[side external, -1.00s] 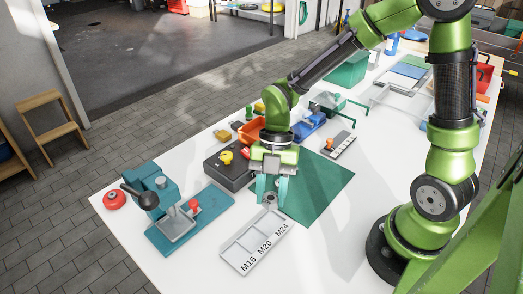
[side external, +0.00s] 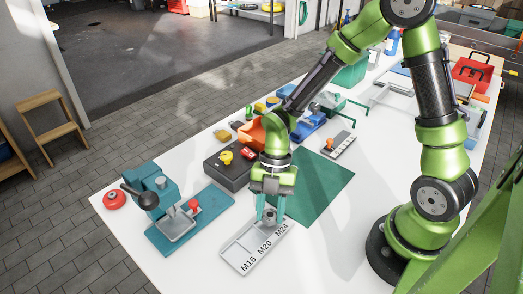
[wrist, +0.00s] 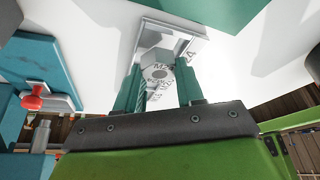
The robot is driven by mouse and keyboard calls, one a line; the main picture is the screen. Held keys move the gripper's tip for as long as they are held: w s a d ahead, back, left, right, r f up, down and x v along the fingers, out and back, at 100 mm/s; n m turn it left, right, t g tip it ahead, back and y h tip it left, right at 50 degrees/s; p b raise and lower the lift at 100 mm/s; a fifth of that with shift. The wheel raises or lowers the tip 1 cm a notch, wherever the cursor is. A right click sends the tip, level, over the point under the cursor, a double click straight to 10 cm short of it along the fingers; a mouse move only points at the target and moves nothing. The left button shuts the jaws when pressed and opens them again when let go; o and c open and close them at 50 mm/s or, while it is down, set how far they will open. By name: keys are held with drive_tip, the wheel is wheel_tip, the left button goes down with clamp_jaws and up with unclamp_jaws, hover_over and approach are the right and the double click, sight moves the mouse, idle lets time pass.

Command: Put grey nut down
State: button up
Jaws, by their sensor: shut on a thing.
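My gripper (side external: 270,216) is shut on the grey nut (side external: 269,214), with one teal finger on each side of it. In the side external view it is over the far right part of the grey tray (side external: 232,262), whose labels read M16, M20 and M24. In the wrist view the grey nut (wrist: 159,73) shows between the fingertips of my gripper (wrist: 158,88), with the tray (wrist: 150,32) behind it and a label partly covered. I cannot tell whether the nut touches the tray floor.
A teal press (side external: 160,192) with a black-knobbed lever stands left of the tray. A dark box (side external: 228,166) with yellow and red controls and a green mat (side external: 325,180) lie behind. White bench is clear to the right of the tray.

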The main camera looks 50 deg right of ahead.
drive_tip(key=shift+f, duration=0.15)
drive_tip(key=o, duration=1.1)
drive_tip(key=shift+r, duration=0.35)
drive_tip(key=v, duration=1.2)
drive_tip(key=s+d+r+m+t, duration=0.1)
drive_tip(key=s+r+m+t, duration=0.1)
drive_tip(key=m, duration=0.7)
drive_tip(key=s+d+r+m+t+h, duration=0.1)
drive_tip(key=r+m+t, duration=0.3)
drive_tip(key=m, duration=0.5)
drive_tip(key=s+d+r+m+t+h, duration=0.1)
drive_tip(key=s+d+r+m+t, duration=0.2)
drive_tip(key=m, duration=0.7)
drive_tip(key=shift+v, duration=1.1)
